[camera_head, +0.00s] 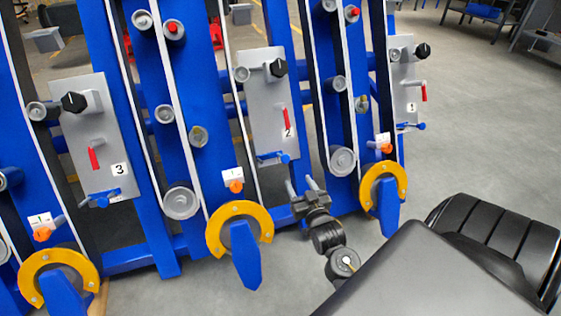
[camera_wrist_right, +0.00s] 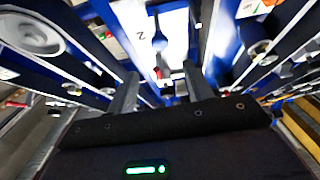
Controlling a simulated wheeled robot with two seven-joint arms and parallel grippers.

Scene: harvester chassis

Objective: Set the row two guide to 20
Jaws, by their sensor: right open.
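The row two panel (camera_head: 262,108) is a grey plate marked 2, with a black knob (camera_head: 278,68), a red lever (camera_head: 285,117) and a small blue part (camera_head: 273,158) at its lower edge. The panel (camera_wrist_right: 172,28) also shows in the right wrist view, with the red tip and blue part near the gap between my fingers. My right gripper (camera_head: 302,187) is open, below and to the right of that blue part, its fingers apart and pointing up towards the panel. I see nothing held in it. My left gripper is out of view. I cannot read any scale or set value.
Panel 3 (camera_head: 88,135) stands to the left and panel 1 (camera_head: 405,85) to the right. Yellow arcs with blue pointers (camera_head: 245,255) jut out low, on both sides of my right gripper. Blue frame bars (camera_head: 208,100) run between the panels.

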